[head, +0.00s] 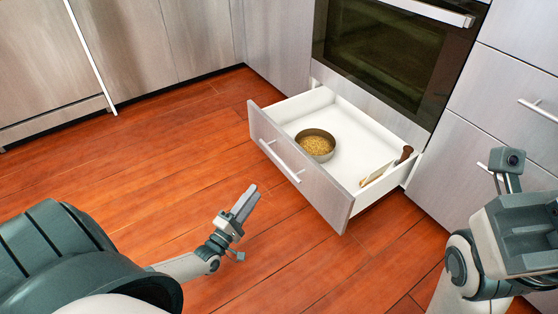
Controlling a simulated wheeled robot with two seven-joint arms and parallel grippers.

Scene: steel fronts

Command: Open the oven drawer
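The oven drawer (292,172), with a grey steel-look front and white inside, stands pulled out below the oven (385,50). Its white bar handle (280,160) is on the front. My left gripper (250,195) is in front of the drawer, lower left of the handle in the picture and apart from it. Its two fingers lie close together with nothing seen between them. My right arm shows at the lower right, but its fingers are not in view.
A round bowl (316,146) with grainy yellow-brown contents sits in the drawer. A brown-ended item (405,154) lies by its right wall. Steel cabinets with bar handles (538,110) stand to the right, more cabinets (125,45) at the back left. The wooden floor (150,160) is clear.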

